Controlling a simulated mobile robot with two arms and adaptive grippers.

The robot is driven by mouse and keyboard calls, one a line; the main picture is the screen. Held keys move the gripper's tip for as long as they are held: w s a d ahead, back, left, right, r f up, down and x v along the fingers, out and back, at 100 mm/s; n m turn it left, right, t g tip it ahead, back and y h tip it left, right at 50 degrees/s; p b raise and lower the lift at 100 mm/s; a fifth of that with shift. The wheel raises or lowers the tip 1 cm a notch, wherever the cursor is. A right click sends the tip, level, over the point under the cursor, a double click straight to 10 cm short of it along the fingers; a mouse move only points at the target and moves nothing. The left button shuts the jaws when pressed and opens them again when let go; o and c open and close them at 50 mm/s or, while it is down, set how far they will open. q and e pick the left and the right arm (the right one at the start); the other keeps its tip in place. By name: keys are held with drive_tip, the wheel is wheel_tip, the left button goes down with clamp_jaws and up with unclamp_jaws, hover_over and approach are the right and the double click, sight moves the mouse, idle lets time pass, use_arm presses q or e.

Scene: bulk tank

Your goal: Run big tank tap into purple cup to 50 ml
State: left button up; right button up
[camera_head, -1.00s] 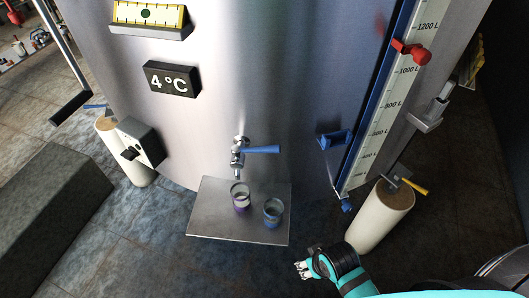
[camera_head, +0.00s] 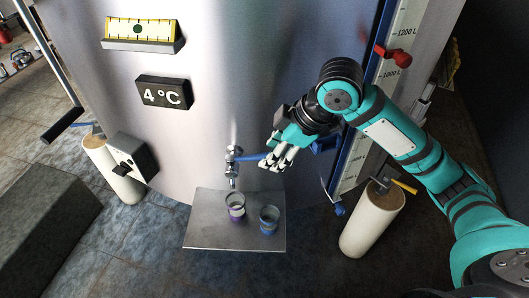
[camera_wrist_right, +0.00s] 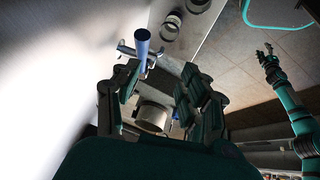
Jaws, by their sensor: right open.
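The tap (camera_head: 232,165) on the tank front has a blue lever (camera_head: 250,158) pointing right. The purple cup (camera_head: 236,212) stands upright on the metal shelf (camera_head: 205,238), just below the spout. Its fill level is too small to read. My right gripper (camera_head: 272,164) is open at the lever's free end, partly covering it. In the right wrist view, the lever (camera_wrist_right: 142,42) shows ahead of the open fingers (camera_wrist_right: 158,88), nearer the left finger; contact cannot be told. My left gripper (camera_wrist_right: 264,54) shows small in that view; its jaws are unclear.
A blue-banded cup (camera_head: 269,221) stands right of the purple cup. A level gauge (camera_head: 375,120) with a red slider (camera_head: 393,56) runs behind my right arm. A temperature display (camera_head: 163,92) reads 4°C.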

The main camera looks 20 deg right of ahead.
sight(265, 154)
drive_tip(key=d+r+n, duration=0.1)
drive_tip(key=d+r, duration=0.4)
drive_tip(key=r, duration=0.5)
drive_tip(key=shift+h, duration=0.3)
drive_tip(key=x, duration=0.5)
drive_tip(key=p+x, duration=0.1)
drive_tip(key=x, duration=1.1)
drive_tip(key=shift+s+a+f+p, duration=0.2)
drive_tip(key=shift+s+f+p, duration=0.05)
drive_tip(key=shift+s+p, duration=0.15)
clamp_jaws()
